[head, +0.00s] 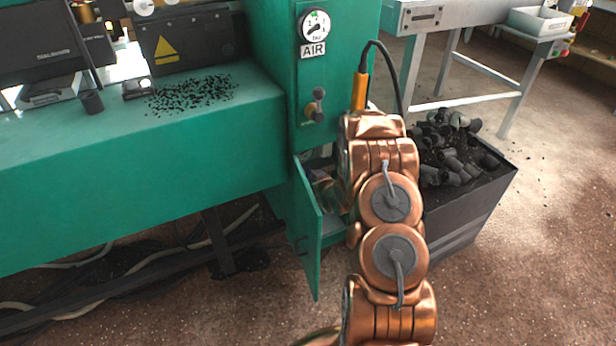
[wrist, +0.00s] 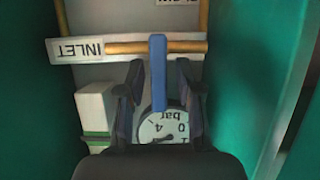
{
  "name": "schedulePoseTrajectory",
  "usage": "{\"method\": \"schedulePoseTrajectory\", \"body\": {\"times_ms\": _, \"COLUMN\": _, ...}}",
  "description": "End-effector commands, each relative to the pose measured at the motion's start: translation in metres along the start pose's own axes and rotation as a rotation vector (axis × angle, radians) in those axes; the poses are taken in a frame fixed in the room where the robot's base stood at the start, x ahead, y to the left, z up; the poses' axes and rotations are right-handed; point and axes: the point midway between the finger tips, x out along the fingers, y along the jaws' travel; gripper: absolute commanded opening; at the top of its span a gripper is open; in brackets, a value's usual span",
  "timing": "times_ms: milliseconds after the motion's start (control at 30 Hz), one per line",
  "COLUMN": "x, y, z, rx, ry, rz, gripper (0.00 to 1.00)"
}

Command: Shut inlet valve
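In the wrist view a blue lever (wrist: 158,75) hangs from a horizontal brass-coloured pipe (wrist: 118,48), crossing it at a right angle. A white label reading INLET (wrist: 82,49), upside down in this view, sits at the pipe's left part. My gripper (wrist: 158,80) is open, with one dark finger on each side of the lever and a visible gap on both sides. In the head view my arm reaches into the lower compartment of the green cabinet. The cabinet door (head: 306,230) stands open. My gripper and the lever are hidden there.
A pressure gauge (wrist: 165,125) lies behind the lever's lower end. A white and green box (wrist: 95,110) is left of the left finger. Green walls close in on both sides. A dark bin of grey plugs (head: 470,210) stands right of the cabinet.

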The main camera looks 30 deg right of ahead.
Motion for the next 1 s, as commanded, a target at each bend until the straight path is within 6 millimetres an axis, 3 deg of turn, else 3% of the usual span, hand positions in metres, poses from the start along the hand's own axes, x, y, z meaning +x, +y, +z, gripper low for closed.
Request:
{"method": "schedulePoseTrajectory", "body": {"times_ms": 467, "x": -0.008, "y": 0.001, "z": 0.002, "rx": 0.002, "ry": -0.004, "rz": 0.001, "gripper": 0.41}}
{"method": "schedulePoseTrajectory", "body": {"times_ms": 1000, "x": -0.085, "y": 0.001, "z": 0.001, "rx": 0.001, "ry": -0.002, "rz": 0.001, "gripper": 0.41}}
